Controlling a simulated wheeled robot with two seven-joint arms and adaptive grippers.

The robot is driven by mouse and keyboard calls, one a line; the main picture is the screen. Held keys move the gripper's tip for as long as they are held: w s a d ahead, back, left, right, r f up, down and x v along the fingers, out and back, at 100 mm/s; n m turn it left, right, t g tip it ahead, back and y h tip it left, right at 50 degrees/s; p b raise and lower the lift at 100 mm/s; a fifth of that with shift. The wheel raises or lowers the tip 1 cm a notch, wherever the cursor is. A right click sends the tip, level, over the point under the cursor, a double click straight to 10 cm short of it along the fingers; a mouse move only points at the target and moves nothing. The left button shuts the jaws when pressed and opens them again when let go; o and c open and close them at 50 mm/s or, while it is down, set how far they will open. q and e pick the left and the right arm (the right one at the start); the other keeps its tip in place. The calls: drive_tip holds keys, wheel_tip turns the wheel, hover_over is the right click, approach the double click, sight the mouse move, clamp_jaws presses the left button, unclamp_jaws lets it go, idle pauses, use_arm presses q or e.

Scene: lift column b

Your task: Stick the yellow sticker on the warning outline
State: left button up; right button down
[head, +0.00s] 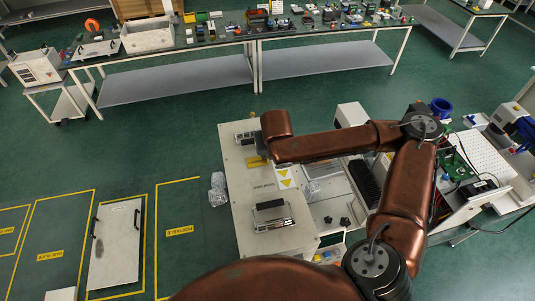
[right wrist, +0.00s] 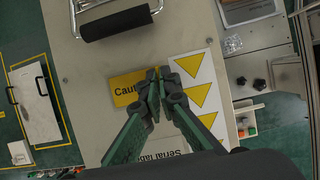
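The yellow sticker (right wrist: 126,88), a rectangle whose lettering shows as "Caut", lies against or just above the pale cabinet top (right wrist: 90,65). The fingers hide the rest of its lettering. My right gripper (right wrist: 157,84) points down at its right end, with its green fingers drawn close together and yellow showing between the tips. In the head view the sticker (head: 256,161) shows just below my right wrist, which hides the fingers. No warning outline can be made out; whether one lies under the sticker is hidden. My left gripper is not in view.
A white sheet with yellow triangles (right wrist: 197,96) lies right beside the fingers. A metal handle with a black grip (right wrist: 115,22) stands on the cabinet top. Below the fingers is a "Serial label" marking (right wrist: 160,155). An open tray with black knobs (right wrist: 258,84) adjoins on the right.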

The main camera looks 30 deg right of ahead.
drive_tip(key=c, duration=2.7)
unclamp_jaws()
drive_tip(key=shift+s+f, duration=0.1)
drive_tip(key=shift+f, duration=0.05)
drive_tip(key=o, duration=0.6)
drive_tip(key=v, duration=1.2)
drive_tip(key=shift+d, duration=0.1)
